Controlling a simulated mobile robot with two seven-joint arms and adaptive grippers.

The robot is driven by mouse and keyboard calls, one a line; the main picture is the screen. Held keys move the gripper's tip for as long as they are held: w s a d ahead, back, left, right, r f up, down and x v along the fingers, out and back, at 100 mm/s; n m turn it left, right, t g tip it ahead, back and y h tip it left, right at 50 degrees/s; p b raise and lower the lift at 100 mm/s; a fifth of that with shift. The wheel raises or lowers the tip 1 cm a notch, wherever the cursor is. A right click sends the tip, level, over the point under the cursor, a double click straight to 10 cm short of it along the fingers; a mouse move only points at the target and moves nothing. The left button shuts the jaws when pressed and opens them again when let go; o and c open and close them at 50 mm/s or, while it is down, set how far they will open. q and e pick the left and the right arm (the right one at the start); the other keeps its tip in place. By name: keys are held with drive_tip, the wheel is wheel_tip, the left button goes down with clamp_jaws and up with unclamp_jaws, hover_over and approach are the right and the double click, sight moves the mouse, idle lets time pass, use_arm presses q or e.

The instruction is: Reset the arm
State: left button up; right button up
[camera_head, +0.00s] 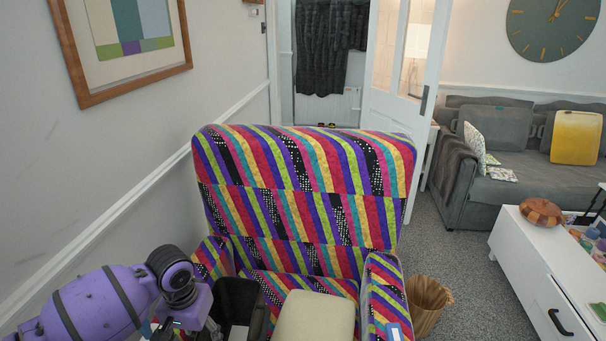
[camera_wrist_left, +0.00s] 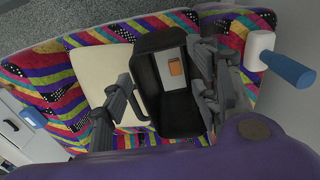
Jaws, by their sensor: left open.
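My left arm (camera_head: 110,300) comes in from the lower left of the head view, low beside the striped armchair. My left gripper (camera_wrist_left: 165,100) is open in the left wrist view, with its fingers apart in front of a black bin (camera_wrist_left: 152,52). Nothing shows gripped between them. The bin stands on the chair seat and also shows in the head view (camera_head: 240,294). A white card with an orange patch (camera_wrist_left: 176,68) lies in it. My right gripper is not in view.
The striped armchair (camera_head: 305,190) fills the middle, close to the left wall. A cream block-like item (camera_head: 315,318) sits beside the bin. A blue-handled white tool (camera_wrist_left: 285,65) lies at the wrist view's right. A wastebasket (camera_head: 427,300) and white table (camera_head: 540,265) stand right.

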use_arm(q)
drive_tip(key=s+d+f+t+h+p, duration=0.1)
drive_tip(key=s+d+f+t+h, duration=0.3)
drive_tip(key=s+d+f, duration=0.85)
drive_tip(key=s+a+t+y, duration=0.2)
drive_tip(key=s+a, duration=0.2)
drive_tip(key=s, duration=0.3)
drive_tip(key=s+a+t+y+p, duration=0.1)
drive_tip(key=s+a, duration=0.3)
drive_tip(key=s, duration=0.4)
drive_tip(key=shift+a+f+n+t+y, duration=0.3)
drive_tip(key=shift+f+t+y, duration=0.15)
drive_tip(key=shift+t, duration=0.15)
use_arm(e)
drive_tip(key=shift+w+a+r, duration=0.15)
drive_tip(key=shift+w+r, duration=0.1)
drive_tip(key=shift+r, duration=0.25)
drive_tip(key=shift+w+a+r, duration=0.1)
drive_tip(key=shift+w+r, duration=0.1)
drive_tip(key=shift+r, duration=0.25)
use_arm(q)
drive_tip(key=shift+s+d, duration=0.1)
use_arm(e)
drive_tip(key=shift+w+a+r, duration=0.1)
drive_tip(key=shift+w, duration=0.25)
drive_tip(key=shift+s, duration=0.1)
